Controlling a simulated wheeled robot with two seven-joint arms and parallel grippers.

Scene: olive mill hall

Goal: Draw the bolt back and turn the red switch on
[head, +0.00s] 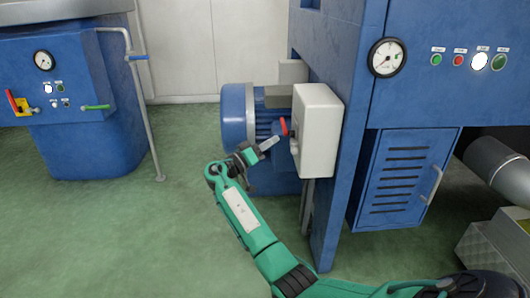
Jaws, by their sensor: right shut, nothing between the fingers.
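A red switch handle (284,127) sticks out from the left side of a white box (318,135) on the blue machine frame. A small grey fitting (294,147) shows just below the red handle on the same side. I cannot tell whether it is the bolt, and no bolt shows clearly elsewhere. My right gripper (272,142) is shut and empty. Its tips are just left of and below the red handle, close to the box side. I cannot tell whether they touch anything. My left gripper is not in view.
A blue motor (237,122) stands behind the gripper. A blue machine (75,90) with a red-and-yellow switch (13,103) and a grey pipe (146,110) is at the left. A louvred door (404,185) is at the right. Green floor (110,235) is clear at left.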

